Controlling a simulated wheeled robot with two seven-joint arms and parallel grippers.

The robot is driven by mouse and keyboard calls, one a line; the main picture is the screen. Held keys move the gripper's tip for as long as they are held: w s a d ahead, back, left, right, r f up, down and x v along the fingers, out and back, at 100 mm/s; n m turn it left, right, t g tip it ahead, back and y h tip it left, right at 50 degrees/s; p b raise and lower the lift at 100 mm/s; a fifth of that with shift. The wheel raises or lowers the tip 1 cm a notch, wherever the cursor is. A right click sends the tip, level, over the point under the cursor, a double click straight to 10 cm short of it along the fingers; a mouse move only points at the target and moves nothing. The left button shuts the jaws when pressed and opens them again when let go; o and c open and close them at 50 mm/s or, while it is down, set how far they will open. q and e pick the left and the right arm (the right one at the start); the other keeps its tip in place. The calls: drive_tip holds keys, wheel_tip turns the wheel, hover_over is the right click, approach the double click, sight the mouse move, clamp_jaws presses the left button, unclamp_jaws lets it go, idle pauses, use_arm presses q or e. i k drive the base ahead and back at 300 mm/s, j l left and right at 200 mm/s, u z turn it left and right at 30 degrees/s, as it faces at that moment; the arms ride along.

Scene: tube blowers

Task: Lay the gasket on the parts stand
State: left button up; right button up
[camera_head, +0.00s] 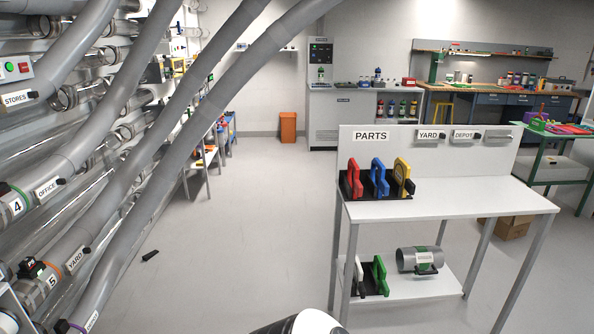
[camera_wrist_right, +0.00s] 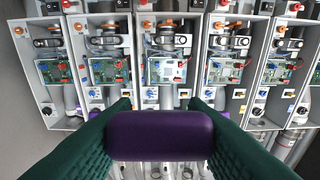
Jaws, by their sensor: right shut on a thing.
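The parts stand (camera_head: 434,193) is a light grey table with a back panel marked PARTS, right of centre in the head view. Its top holds a black rack with red (camera_head: 354,179), blue (camera_head: 379,177) and yellow (camera_head: 403,177) pieces; the top's right side is bare. In the right wrist view, my right gripper (camera_wrist_right: 159,112) has dark green fingers shut on a smooth purple rounded piece (camera_wrist_right: 160,136). This appears to be the gasket seen edge-on; its full shape is hidden. Neither gripper shows in the head view, so its distance from the stand cannot be told.
The stand's lower shelf (camera_head: 430,287) holds white and green pieces and a grey tube section (camera_head: 420,260). Large grey pipes (camera_head: 180,130) fill the left side. A row of open boxes with circuit boards (camera_wrist_right: 167,70) faces the right wrist. The floor left of the stand is mostly clear.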

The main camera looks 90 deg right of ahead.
sight(479, 195)
drive_tip(key=k+l+z, duration=0.1)
drive_tip(key=z, duration=0.35)
drive_tip(key=l+z, duration=0.45)
drive_tip(key=k+l+z, duration=0.1)
drive_tip(key=z, duration=0.3)
drive_tip(key=l+z, duration=0.6)
drive_tip(key=z, duration=0.3)
drive_tip(key=i+l+z, duration=0.15)
drive_tip(key=l, duration=0.35)
drive_tip(key=i+l+z, duration=0.1)
drive_tip(key=l, duration=0.35)
drive_tip(key=i+l+z, duration=0.15)
drive_tip(key=i+l, duration=0.2)
drive_tip(key=i+l+z, duration=0.1)
drive_tip(key=i+l, duration=0.15)
drive_tip(key=l, duration=0.25)
drive_tip(key=i+l+z, duration=0.15)
drive_tip(key=l, duration=0.25)
drive_tip(key=i, duration=0.1)
